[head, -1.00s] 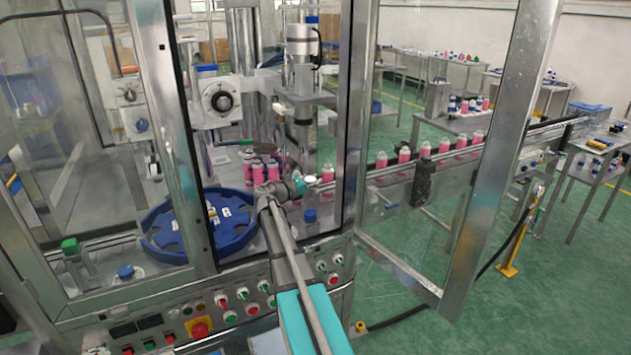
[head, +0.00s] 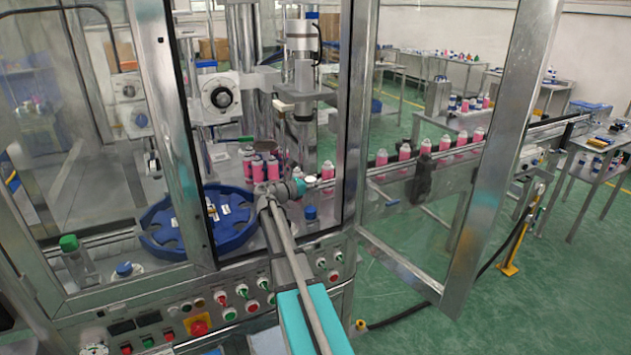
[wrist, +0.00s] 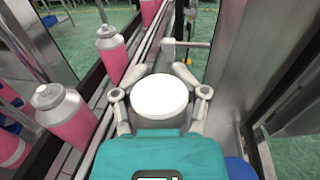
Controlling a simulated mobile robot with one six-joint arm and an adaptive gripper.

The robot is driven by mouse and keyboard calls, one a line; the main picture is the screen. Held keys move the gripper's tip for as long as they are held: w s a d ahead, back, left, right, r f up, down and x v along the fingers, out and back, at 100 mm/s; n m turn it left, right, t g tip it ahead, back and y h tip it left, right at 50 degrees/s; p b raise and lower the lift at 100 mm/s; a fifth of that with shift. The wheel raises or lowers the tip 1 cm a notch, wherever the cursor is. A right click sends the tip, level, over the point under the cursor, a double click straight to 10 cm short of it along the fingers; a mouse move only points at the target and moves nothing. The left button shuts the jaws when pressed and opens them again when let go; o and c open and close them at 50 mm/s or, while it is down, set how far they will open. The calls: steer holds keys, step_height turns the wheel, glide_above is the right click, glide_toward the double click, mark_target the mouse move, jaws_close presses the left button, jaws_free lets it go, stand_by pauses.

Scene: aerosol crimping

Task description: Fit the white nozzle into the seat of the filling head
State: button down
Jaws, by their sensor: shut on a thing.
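My gripper (wrist: 160,95) is shut on a white round piece, the white nozzle (wrist: 159,97), whose flat top faces the wrist camera. The nozzle's underside is hidden. In the head view my gripper (head: 309,181) is small, inside the machine's open front beside the conveyor line. The filling head (head: 302,100) appears to be the vertical metal assembly above and behind my gripper. The nozzle is apart from it and lower. The seat cannot be made out in either view.
Pink cans (head: 404,152) stand along the conveyor on the right; some show close left of my gripper in the wrist view (wrist: 117,55). A blue star-shaped tray (head: 165,240) lies left of my arm. A metal door post (head: 352,110) stands just right.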

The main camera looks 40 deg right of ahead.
jaws_free()
stand_by(0.3)
steer(key=shift+w+a, duration=0.2)
steer(key=shift+a, duration=2.8)
steer(key=shift+w+a, duration=0.15)
steer(key=shift+a, duration=2.85)
